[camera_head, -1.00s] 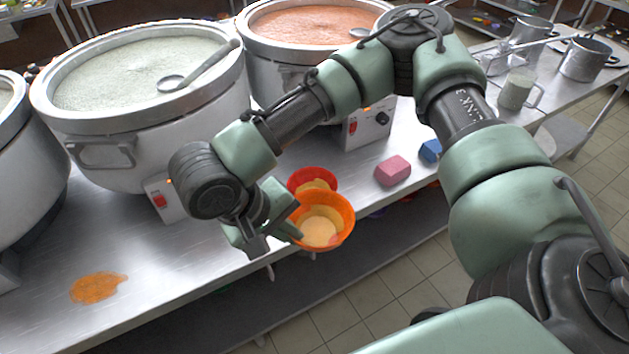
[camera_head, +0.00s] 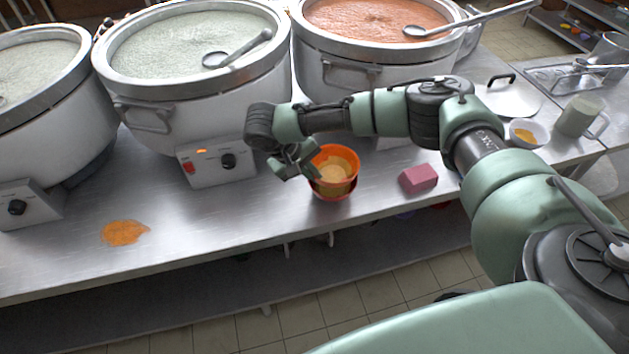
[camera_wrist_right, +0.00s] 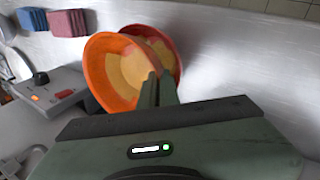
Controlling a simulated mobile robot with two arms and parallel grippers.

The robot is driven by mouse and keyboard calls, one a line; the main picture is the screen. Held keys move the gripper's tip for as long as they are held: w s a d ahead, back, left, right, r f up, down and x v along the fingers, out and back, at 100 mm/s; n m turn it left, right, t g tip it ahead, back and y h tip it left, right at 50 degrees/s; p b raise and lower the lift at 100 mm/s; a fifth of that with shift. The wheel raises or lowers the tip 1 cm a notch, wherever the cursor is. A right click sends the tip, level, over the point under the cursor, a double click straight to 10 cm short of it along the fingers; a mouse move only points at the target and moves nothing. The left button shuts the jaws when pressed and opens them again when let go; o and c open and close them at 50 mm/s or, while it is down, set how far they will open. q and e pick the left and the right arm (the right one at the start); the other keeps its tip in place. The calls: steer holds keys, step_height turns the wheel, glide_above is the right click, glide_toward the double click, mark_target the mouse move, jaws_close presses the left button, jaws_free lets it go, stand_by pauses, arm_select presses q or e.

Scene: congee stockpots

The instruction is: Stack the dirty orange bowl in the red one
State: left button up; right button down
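The orange bowl (camera_head: 338,168), with pale yellowish residue inside, is tilted and held just over the red bowl (camera_head: 337,195). In the head view the red bowl shows mostly as a rim and side below it. My right gripper (camera_head: 311,166) is at the orange bowl's left rim, shut on it. In the right wrist view the fingers (camera_wrist_right: 158,88) pinch the rim of the orange bowl (camera_wrist_right: 102,80), and the red bowl (camera_wrist_right: 172,50) shows behind it, also with residue inside. Whether the bowls touch, I cannot tell. My left gripper is not in view.
Large stockpots (camera_head: 195,65) line the back of the steel counter (camera_head: 215,215). A pink sponge (camera_head: 418,179) lies to the right of the bowls. An orange spill (camera_head: 125,233) is at the left. A white bowl (camera_head: 530,133) and a mug (camera_head: 581,117) stand farther right.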

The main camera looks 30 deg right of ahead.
mark_target(313, 187)
step_height(313, 187, down, 4)
steer(key=shift+r, duration=0.15)
steer(key=c, duration=1.6)
jaws_free()
steer(key=shift+s, duration=0.1)
steer(key=shift+c, duration=0.2)
steer(key=b+v, duration=0.2)
steer(key=v, duration=1)
